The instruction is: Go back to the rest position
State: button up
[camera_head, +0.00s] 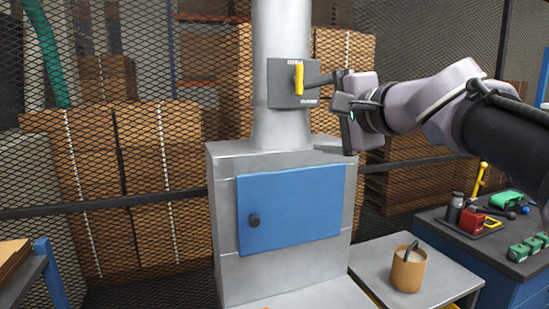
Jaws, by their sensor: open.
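My gripper (338,79) is at the end of my arm, which reaches in from the right. Its fingers point left toward a dark grey box with a yellow handle (298,80) on the round grey column. The fingertips are close to the box's right side; I cannot tell whether they touch it. I see nothing held between them. The yellow handle stands roughly upright.
A brown cup (407,272) stands on a grey side table (450,282). A tool bench (515,262) is at right. Mesh fencing (200,60) closes off the back.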

jog(key=s+a+f+n+g, duration=0.2)
jog(key=s+a+f+g, duration=0.15)
jog(key=f, duration=0.45)
jog(key=s+a+f+n+g, duration=0.2)
jog(key=s+a+f+n, duration=0.1)
jog(key=s+a+f, duration=0.3)
jog(key=s+d+f+n+g+h, duration=0.1)
jog(key=s+d+f, duration=0.2)
jog(key=s+f, duration=0.3)
jog(key=s+d+f+g+h, duration=0.1)
jog(key=s+d+f+h, duration=0.1)
jog(key=s+f, duration=0.5)
jog(key=s+d+f+n+g+h+p, duration=0.1)
jog(key=s+d+f, duration=0.3)
jog(key=s+f, duration=0.3)
notch_tip(320, 180, down, 2)
jog(key=shift+d+f+n+h, duration=0.1)
jog(key=shift+d+n+h, duration=0.2)
jog(key=shift+d, duration=0.1)
jog(key=shift+g, duration=0.25)
